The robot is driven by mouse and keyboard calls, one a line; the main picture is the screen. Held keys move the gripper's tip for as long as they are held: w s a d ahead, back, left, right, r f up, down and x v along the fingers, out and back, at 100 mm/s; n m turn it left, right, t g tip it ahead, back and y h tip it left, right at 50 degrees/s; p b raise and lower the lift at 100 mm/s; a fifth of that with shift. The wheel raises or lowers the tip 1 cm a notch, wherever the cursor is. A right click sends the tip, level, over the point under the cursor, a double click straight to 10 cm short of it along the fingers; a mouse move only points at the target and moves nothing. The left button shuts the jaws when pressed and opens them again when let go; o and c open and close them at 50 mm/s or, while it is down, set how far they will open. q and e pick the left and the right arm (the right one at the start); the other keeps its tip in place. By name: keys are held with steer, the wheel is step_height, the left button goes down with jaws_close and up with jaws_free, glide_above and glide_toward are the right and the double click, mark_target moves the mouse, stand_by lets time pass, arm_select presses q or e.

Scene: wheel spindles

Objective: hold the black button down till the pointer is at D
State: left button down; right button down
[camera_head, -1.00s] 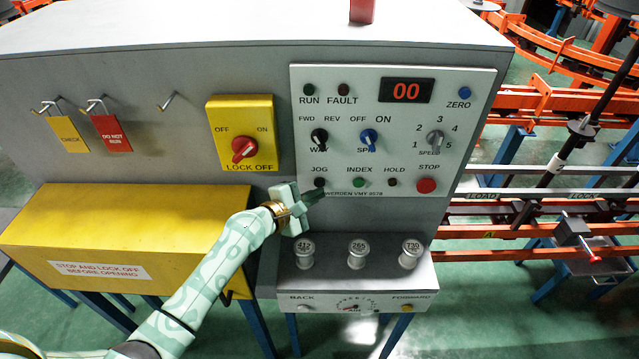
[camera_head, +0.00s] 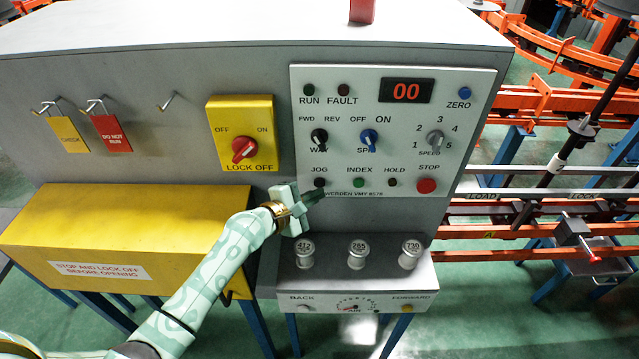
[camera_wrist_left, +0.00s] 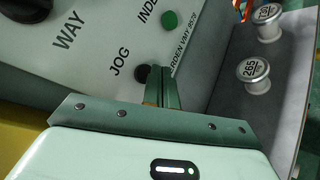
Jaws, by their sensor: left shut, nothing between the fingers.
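The black button under the JOG label (camera_head: 320,182) is on the white control panel (camera_head: 470,110); it also shows in the left wrist view (camera_wrist_left: 141,73). My left gripper (camera_head: 314,197) is shut and empty, its tips at the lower edge of that button. In the left wrist view its fingers (camera_wrist_left: 164,88) reach up beside the button and partly overlap it. Whether they touch it or press it in, I cannot tell. A pointer at a mark D cannot be made out in either view. My right gripper is not in view.
The panel also carries a green INDEX button (camera_head: 359,182), a dark HOLD button (camera_head: 392,182) and a red STOP button (camera_head: 426,186). Capped cylinders stand on the ledge (camera_head: 330,278) below. A yellow lock-off switch (camera_head: 242,135) is at left, orange rails (camera_head: 560,98) at right.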

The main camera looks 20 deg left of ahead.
arm_select(q)
steer(key=shift+w, duration=0.1)
stand_by(0.6)
steer(key=shift+w+a, duration=0.15)
steer(key=shift+w, duration=0.15)
steer(key=shift+w+a, duration=0.15)
steer(key=shift+w, duration=0.3)
stand_by(0.6)
steer(key=shift+s, duration=0.1)
stand_by(5.1)
steer(key=shift+s+d+p, duration=0.25)
steer(key=shift+s+p, duration=0.1)
steer(key=shift+s, duration=0.45)
